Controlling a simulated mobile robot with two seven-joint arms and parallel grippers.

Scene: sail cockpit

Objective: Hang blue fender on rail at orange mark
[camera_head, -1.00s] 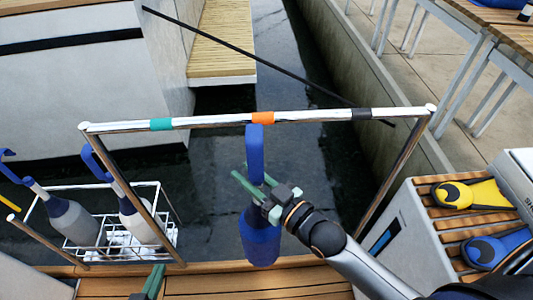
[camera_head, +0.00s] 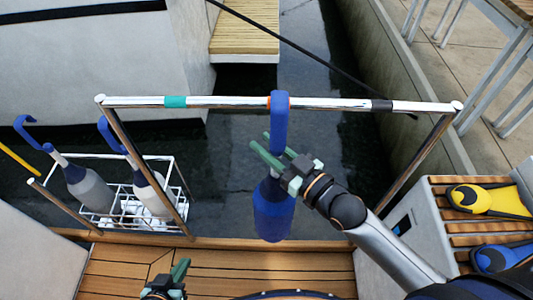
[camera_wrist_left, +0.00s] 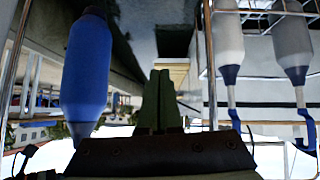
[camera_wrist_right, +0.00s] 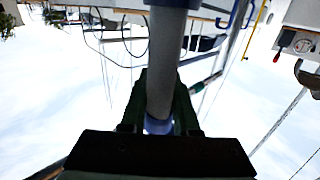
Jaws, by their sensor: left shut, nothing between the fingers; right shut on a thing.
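The blue fender (camera_head: 273,212) hangs upright from my right gripper (camera_head: 266,150), which is shut on its neck below the blue hook (camera_head: 281,120). The neck also shows between the fingers in the right wrist view (camera_wrist_right: 165,60). The hook's top overlaps the metal rail (camera_head: 325,103) and covers most of the orange mark (camera_head: 269,102); only a sliver shows. I cannot tell whether the hook is over the rail or just in front of it. My left gripper (camera_head: 181,270) is shut and empty, low above the deck. The fender also shows in the left wrist view (camera_wrist_left: 87,72).
A white wire basket (camera_head: 127,205) with two grey-and-white, blue-hooked fenders (camera_head: 90,188) stands at left. The rail also has a teal mark (camera_head: 175,102) and a dark mark (camera_head: 382,105). Yellow and blue fins (camera_head: 490,200) lie on the slatted bench at right. Water lies beyond the rail.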

